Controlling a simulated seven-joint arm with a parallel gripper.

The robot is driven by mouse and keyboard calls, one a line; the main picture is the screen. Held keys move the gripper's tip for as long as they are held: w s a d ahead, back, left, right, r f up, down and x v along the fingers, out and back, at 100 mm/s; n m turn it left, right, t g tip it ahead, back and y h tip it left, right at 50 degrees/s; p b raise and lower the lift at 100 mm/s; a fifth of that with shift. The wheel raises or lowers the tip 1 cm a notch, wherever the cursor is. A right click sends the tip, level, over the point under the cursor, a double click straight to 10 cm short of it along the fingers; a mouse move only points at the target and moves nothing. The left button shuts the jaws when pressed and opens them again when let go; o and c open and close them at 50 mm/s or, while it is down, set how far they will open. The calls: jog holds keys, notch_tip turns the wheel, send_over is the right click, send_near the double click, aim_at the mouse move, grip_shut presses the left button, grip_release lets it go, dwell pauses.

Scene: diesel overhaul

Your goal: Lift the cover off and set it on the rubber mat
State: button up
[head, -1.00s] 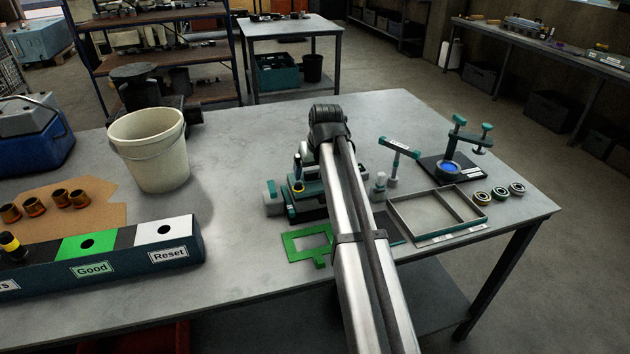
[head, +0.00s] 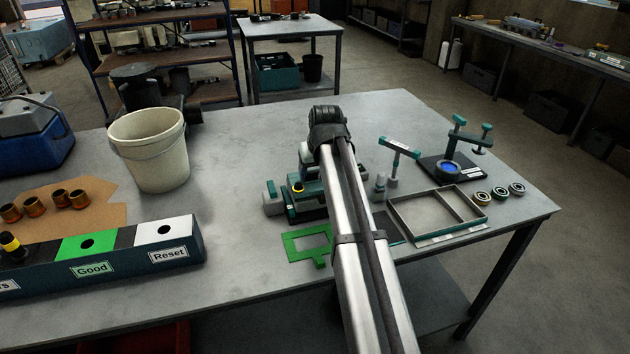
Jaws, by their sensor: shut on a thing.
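A teal and dark assembly (head: 290,205) with a yellow ring sits on the bench, partly hidden behind my arm. My gripper (head: 306,158) is at the far end of the arm, just above this assembly, and mostly hidden by the arm's links. It is shut on a teal part, which looks like the cover (head: 311,173); its outline and any gap beneath it are hard to make out. A flat dark patch, which looks like the rubber mat (head: 388,229), lies right of my arm and left of the divided tray. My arm covers part of it.
A green flat frame (head: 306,244) lies in front of the assembly. The divided tray (head: 476,229), a teal T-handled tool (head: 398,147), a press stand (head: 455,165) and rings (head: 499,192) are to the right. A bucket (head: 150,150) and labelled box (head: 100,265) stand left.

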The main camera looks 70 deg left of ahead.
aim_at(316, 172)
jog(key=shift+r, duration=0.1)
jog(key=shift+r, duration=5.95)
jog(key=shift+r, duration=0.15)
notch_tip(316, 172, up, 3)
jog(key=shift+f, duration=0.15)
jog(key=w+d+f+m+t, duration=0.1)
jog(key=w+d+f+m, duration=0.1)
jog(key=w+d+f, duration=0.45)
jog(key=w+d+f+m, duration=0.1)
jog(key=w+d+f, duration=0.3)
jog(key=d+f, duration=0.45)
jog(key=shift+s+d+f, duration=0.1)
jog(key=shift+d+f, duration=0.1)
jog(key=shift+f, duration=1.3)
jog(key=shift+s+d+f, duration=0.1)
jog(key=shift+d+f, duration=0.1)
jog(key=shift+f, duration=1.3)
